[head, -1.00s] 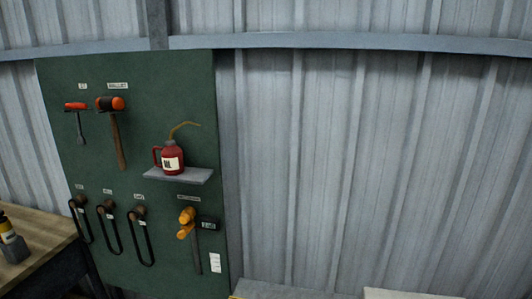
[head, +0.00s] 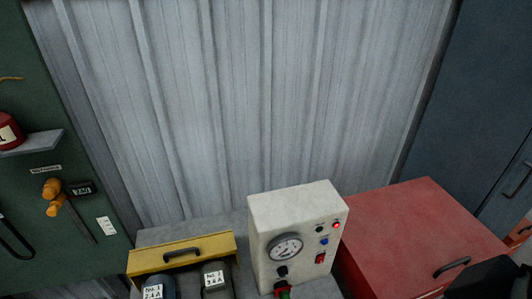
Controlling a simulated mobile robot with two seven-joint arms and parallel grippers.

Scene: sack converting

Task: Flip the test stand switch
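The test stand appears to be the off-white box (head: 265,222) at the lower middle of the head view. Its front carries a round dial gauge (head: 286,247), a black knob (head: 282,271) and a small red switch (head: 320,258). Above the switch are a blue button (head: 324,241), a small black fitting (head: 319,229) and a red lamp (head: 337,225) that looks lit. The switch's position is too small to tell. A green and red fitting (head: 283,290) shows at the bottom edge, partly cut off. Neither gripper can be made out.
A yellow panel with a black handle (head: 182,254) and two dark labelled units (head: 215,279) stand left of the box. A red cabinet (head: 415,225) stands right. A dark shape (head: 490,278) fills the lower right corner. A green tool board (head: 40,100) hangs at left.

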